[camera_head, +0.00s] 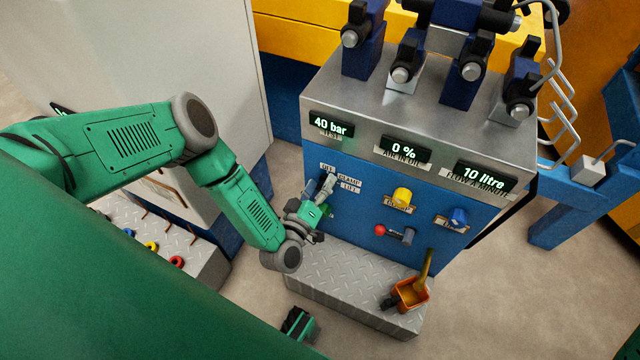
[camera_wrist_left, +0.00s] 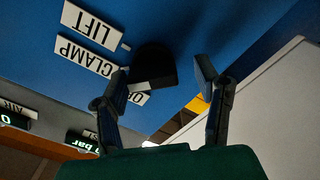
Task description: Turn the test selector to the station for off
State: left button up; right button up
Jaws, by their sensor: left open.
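The test selector shows in the left wrist view as a dark rounded knob (camera_wrist_left: 155,66) on the blue panel. The white labels LIFT (camera_wrist_left: 88,24), CLAMP (camera_wrist_left: 85,57) and a partly hidden OFF (camera_wrist_left: 139,97) stand around it. I cannot tell which station it points to. My left gripper (camera_wrist_left: 163,82) is open, with one finger on each side of the knob; contact cannot be made out. In the head view my left gripper (camera_head: 322,192) is at the blue panel (camera_head: 365,215), just below the OFF label (camera_head: 328,168), and largely hides the selector.
A yellow knob (camera_head: 402,196), a blue knob (camera_head: 457,217) and a red-tipped lever (camera_head: 381,230) sit right of my gripper. Displays above read 40 bar, 0 % and 10 litre. An orange container (camera_head: 411,292) stands on the tread-plate step (camera_head: 340,283). A pale cabinet (camera_head: 215,65) is at left.

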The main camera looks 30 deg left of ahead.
pick_arm(q)
jog(key=shift+d+r, duration=0.1)
jog(key=shift+d, duration=0.25)
jog(key=c, duration=1.2)
jog(key=shift+o, duration=0.2)
jog(key=shift+a, duration=0.3)
jog(key=shift+n+b, duration=0.6)
jog(key=shift+n, duration=0.4)
jog(key=n, duration=0.1)
jog(key=n+b, duration=0.1)
jog(key=n, duration=0.1)
jog(key=shift+a+f, duration=0.1)
jog(key=shift+f, duration=0.15)
jog(key=shift+a+n+b, duration=0.1)
jog(key=shift+n+b, duration=0.85)
jog(key=shift+n, duration=0.75)
pick_arm(e)
jog(key=shift+d+f, duration=0.2)
jog(key=shift+f, duration=0.9)
jog(key=shift+d+f, duration=0.15)
jog(key=shift+f, duration=0.9)
pick_arm(q)
jog(key=shift+f, duration=0.1)
